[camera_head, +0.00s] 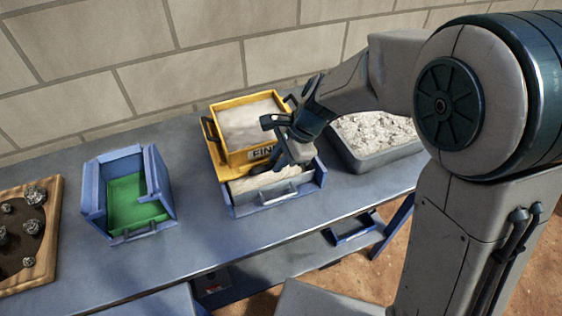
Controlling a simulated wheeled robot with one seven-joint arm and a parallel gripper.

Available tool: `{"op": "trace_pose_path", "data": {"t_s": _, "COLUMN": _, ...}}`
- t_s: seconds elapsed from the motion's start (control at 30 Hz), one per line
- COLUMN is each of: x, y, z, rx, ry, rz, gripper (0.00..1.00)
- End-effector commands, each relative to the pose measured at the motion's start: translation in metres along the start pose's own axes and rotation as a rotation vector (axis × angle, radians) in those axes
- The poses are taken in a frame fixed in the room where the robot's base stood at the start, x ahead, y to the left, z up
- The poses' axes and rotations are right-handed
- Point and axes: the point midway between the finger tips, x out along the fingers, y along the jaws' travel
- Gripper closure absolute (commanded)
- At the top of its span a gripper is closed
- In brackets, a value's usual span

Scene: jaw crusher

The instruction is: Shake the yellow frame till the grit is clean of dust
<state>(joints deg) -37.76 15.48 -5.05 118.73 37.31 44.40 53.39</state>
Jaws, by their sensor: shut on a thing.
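The yellow frame (218,150) sits over a blue tray (233,202) at the middle of the bench. It has dark side handles, and letters that look like "FIN" show on its front. Pale fine material (250,122) fills the inside of the frame; I cannot tell grit from dust in it. More pale powder (270,180) lies in the front part of the blue tray. My gripper (281,157) is at the frame's front right and appears shut on the frame. The arm and gripper hide the frame's right side and the exact grip.
A grey tray (365,165) of pale rubble stands at the right, partly behind my arm. A blue bin (95,190) with a green floor stands left. A block wall (90,60) runs behind the bench (200,235).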

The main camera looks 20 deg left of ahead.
Motion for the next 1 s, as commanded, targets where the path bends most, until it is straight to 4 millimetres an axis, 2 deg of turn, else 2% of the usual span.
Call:
{"op": "trace_pose_path", "data": {"t_s": 0.17, "x": -0.001, "y": 0.0, "z": 0.0, "rx": 0.0, "ry": 0.0, "rz": -0.002, "gripper": 1.0}}
{"op": "trace_pose_path", "data": {"t_s": 0.2, "x": -0.001, "y": 0.0, "z": 0.0, "rx": 0.0, "ry": 0.0, "rz": -0.002, "gripper": 0.73}}
{"op": "trace_pose_path", "data": {"t_s": 0.23, "x": -0.001, "y": 0.0, "z": 0.0, "rx": 0.0, "ry": 0.0, "rz": -0.002, "gripper": 0.65}}
{"op": "trace_pose_path", "data": {"t_s": 0.27, "x": -0.001, "y": 0.0, "z": 0.0, "rx": 0.0, "ry": 0.0, "rz": -0.002, "gripper": 0.62}}
{"op": "trace_pose_path", "data": {"t_s": 0.53, "x": -0.001, "y": 0.0, "z": 0.0, "rx": 0.0, "ry": 0.0, "rz": -0.001, "gripper": 0.62}}
{"op": "trace_pose_path", "data": {"t_s": 0.67, "x": -0.011, "y": 0.0, "z": 0.0, "rx": 0.001, "ry": -0.001, "rz": -0.003, "gripper": 0.62}}
{"op": "trace_pose_path", "data": {"t_s": 0.77, "x": -0.028, "y": -0.001, "z": 0.001, "rx": 0.0, "ry": 0.0, "rz": -0.005, "gripper": 0.62}}
{"op": "trace_pose_path", "data": {"t_s": 1.0, "x": -0.083, "y": -0.001, "z": 0.0, "rx": 0.001, "ry": 0.001, "rz": -0.007, "gripper": 0.62}}
